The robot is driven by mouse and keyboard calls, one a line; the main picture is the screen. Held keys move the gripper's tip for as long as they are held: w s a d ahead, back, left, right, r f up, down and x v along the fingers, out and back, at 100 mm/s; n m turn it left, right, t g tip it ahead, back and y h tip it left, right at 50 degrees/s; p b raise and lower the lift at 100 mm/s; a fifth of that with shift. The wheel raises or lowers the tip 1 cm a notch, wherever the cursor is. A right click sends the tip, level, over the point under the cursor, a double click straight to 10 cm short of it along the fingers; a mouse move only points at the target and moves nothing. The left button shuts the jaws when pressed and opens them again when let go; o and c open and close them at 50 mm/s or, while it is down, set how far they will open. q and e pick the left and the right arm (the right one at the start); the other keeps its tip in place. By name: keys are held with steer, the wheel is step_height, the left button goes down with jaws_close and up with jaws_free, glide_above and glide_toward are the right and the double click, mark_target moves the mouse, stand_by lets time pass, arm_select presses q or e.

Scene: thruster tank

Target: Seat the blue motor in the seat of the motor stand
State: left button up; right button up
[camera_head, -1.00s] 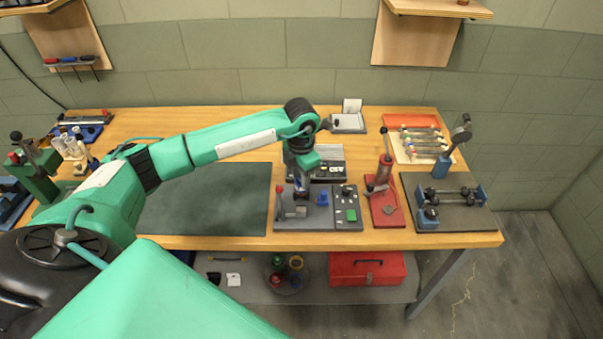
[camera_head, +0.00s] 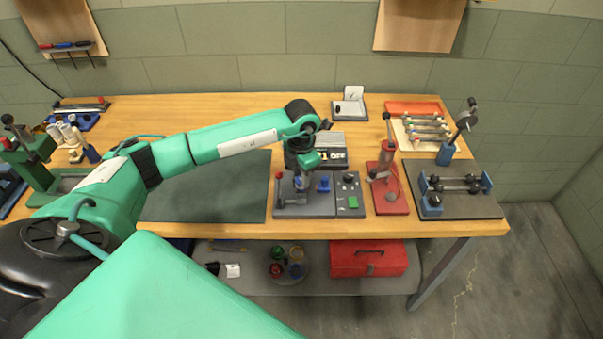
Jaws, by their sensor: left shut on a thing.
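The motor stand (camera_head: 305,206) is a grey plate near the front edge of the bench, with a red-knobbed lever at its left. A separate blue part (camera_head: 324,183) stands on the plate just right of the gripper. My right gripper is not in view.
A control box with a green button (camera_head: 352,201) adjoins the stand at right. A red-based press (camera_head: 390,200) and a dark fixture board (camera_head: 455,205) lie further right. A display box reading "OFF" (camera_head: 335,155) is behind. The dark mat (camera_head: 210,190) at left is clear.

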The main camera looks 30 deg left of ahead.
arm_select(q)
steer(key=o, duration=1.1)
steer(key=shift+r, duration=0.15)
steer(key=shift+r+b, duration=1.8)
steer(key=shift+r, duration=5)
